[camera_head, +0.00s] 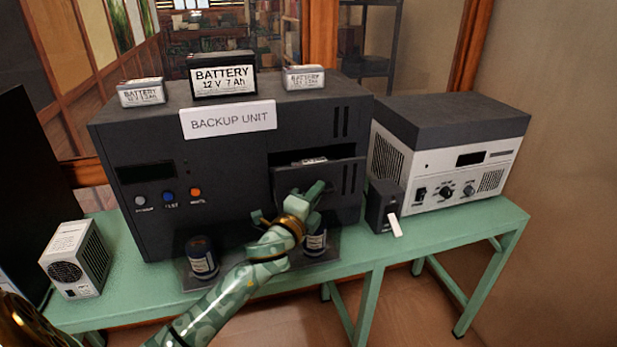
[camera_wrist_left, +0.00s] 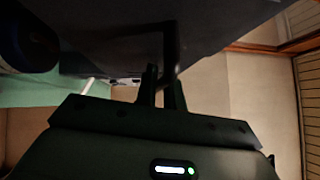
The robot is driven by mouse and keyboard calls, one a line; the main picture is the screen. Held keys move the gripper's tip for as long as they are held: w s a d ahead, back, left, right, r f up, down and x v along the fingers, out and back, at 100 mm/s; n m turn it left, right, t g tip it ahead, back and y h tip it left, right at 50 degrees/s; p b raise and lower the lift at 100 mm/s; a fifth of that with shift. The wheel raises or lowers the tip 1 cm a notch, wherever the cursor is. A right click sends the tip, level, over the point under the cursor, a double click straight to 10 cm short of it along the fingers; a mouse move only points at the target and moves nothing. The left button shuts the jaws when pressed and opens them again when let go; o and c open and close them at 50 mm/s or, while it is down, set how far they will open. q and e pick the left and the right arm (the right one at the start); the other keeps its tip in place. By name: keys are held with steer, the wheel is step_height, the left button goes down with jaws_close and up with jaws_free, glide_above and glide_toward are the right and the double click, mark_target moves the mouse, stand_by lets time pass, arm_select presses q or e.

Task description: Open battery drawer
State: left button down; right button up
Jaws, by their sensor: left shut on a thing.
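The dark backup unit (camera_head: 225,150) stands on the green table with a white "BACKUP UNIT" label on its top front edge. Its battery drawer (camera_head: 345,188) is on the front's right side and stands partly out, with a battery's light top (camera_head: 311,161) showing inside. My left gripper (camera_head: 312,192) is at the drawer front. In the left wrist view its two fingers (camera_wrist_left: 161,88) are closed about a dark bar, which looks like the drawer's handle (camera_wrist_left: 170,50). The arm hides the handle in the head view. My right gripper is not in view.
Batteries stand on top of the unit, the largest (camera_head: 223,75) in the middle. Dark canisters (camera_head: 202,258) stand in front on the table (camera_head: 450,236). A small black box (camera_head: 383,207) and a white-grey device (camera_head: 450,150) stand right; a small fan unit (camera_head: 75,260) stands left.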

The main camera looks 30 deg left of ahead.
arm_select(q)
steer(key=s+d+p, duration=0.1)
steer(key=s+d, duration=0.6)
steer(key=d, duration=0.1)
steer(key=shift+s+d, duration=0.25)
steer(key=shift+d, duration=0.1)
steer(key=c, duration=1.8)
jaws_free()
steer(key=s+b, duration=0.1)
steer(key=s, duration=0.4)
steer(key=s+f+b, duration=0.1)
steer(key=s, duration=0.4)
steer(key=s+d+f, duration=0.1)
steer(key=s, duration=0.5)
steer(key=shift+f+b, duration=0.1)
steer(key=shift+b, duration=0.3)
